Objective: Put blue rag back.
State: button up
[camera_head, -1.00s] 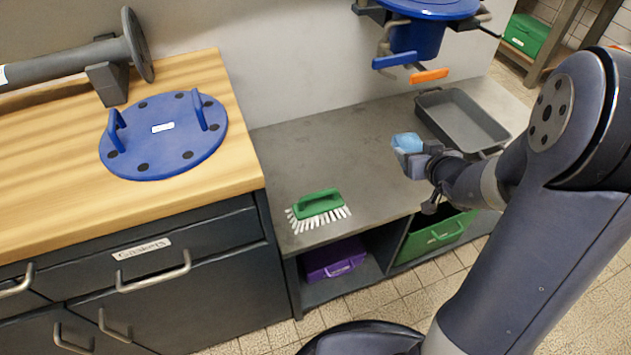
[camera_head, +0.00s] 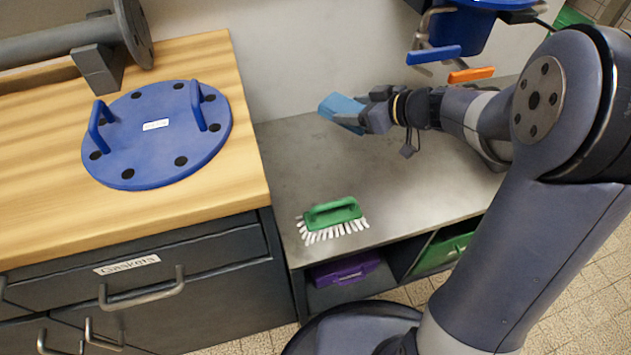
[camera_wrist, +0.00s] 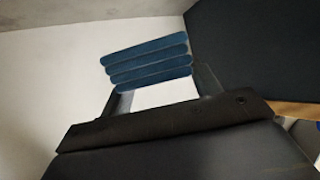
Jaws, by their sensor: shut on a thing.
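The blue rag (camera_head: 339,108) is folded and held in my gripper (camera_head: 362,118), which is shut on it above the back of the grey bench. In the wrist view the rag (camera_wrist: 148,62) shows as stacked dark blue folds between the fingertips, with a pale wall behind. The rag's underside and its exact height over the bench cannot be told.
A green brush (camera_head: 333,218) lies on the grey bench (camera_head: 290,165). The wooden counter (camera_head: 215,195) at left carries a blue lid (camera_head: 160,140) with upright handles. A blue hopper (camera_head: 460,30) with blue and orange levers hangs above my forearm. Purple (camera_head: 345,268) and green (camera_head: 445,252) boxes sit below.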

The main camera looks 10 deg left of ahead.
aim_at(321, 179)
jog(key=s+a+f+n+g+y+b, duration=0.2)
jog(key=s+a+n+g, duration=0.4)
jog(key=s+g, duration=0.1)
jog(key=f+b, duration=0.1)
jog(key=f, duration=0.2)
jog(key=f+b, duration=0.1)
jog(key=f, duration=0.6)
jog(key=shift+s+b, duration=0.3)
jog(key=shift+b, duration=0.1)
jog(key=shift+f+b, duration=0.2)
jog(key=shift+b, duration=0.15)
jog(key=o, duration=1.1)
jog(key=shift+c, duration=0.2)
jog(key=shift+r, duration=0.1)
